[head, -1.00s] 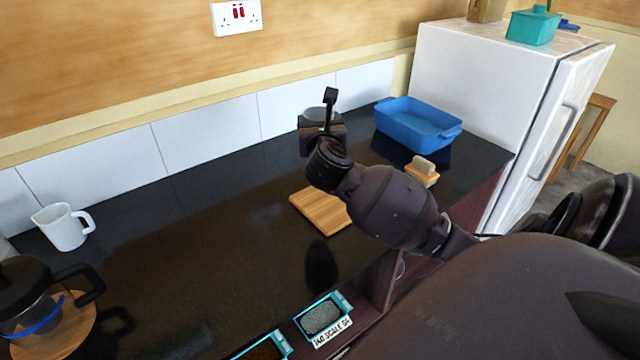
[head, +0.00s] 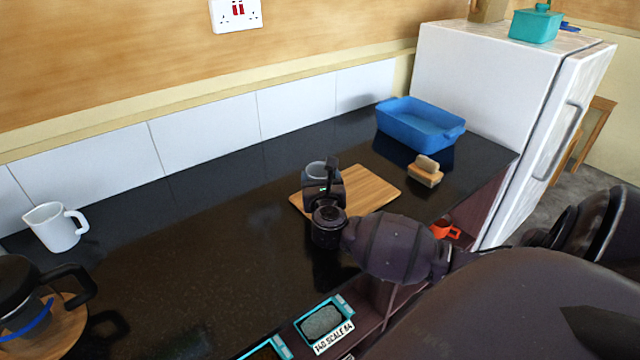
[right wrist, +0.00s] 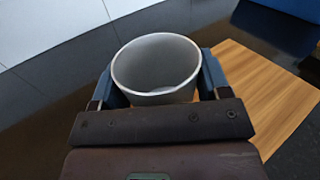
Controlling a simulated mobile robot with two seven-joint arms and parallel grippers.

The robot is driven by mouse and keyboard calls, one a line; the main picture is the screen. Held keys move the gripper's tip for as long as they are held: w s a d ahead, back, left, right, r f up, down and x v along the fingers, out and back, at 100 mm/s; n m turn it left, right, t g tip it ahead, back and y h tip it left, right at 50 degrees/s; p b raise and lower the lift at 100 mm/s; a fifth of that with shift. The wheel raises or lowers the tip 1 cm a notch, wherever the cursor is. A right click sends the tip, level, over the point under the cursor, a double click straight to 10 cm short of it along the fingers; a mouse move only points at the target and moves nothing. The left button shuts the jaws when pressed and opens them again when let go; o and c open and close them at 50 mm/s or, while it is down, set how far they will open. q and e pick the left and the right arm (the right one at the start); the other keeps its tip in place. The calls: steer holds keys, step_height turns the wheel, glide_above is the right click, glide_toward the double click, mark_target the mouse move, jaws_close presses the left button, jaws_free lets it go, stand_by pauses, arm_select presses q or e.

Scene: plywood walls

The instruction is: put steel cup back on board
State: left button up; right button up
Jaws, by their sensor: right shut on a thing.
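The steel cup (head: 316,171) is grey and upright, held in my right gripper (head: 322,180). In the right wrist view the cup (right wrist: 150,85) sits between the two fingers, its open rim facing the camera. The wooden board (head: 372,188) lies flat on the dark counter. The cup and gripper are at the board's left part and hide some of it. The board also shows to the right of the cup in the right wrist view (right wrist: 265,95). I cannot tell whether the cup's base touches the board. My left gripper is not in view.
A blue tub (head: 420,125) stands at the back right, with a brush-like block (head: 426,172) in front of it. A white mug (head: 55,228) and a dark coffee press (head: 25,295) stand at the left. The counter's middle is clear. A red object (head: 445,229) is below the front edge.

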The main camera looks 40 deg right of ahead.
steer(key=shift+f, duration=0.5)
steer(key=shift+f, duration=0.15)
steer(key=o, duration=0.9)
steer(key=shift+o, duration=0.2)
steer(key=shift+r, duration=0.25)
steer(key=v, duration=1.2)
steer(key=shift+f, duration=0.1)
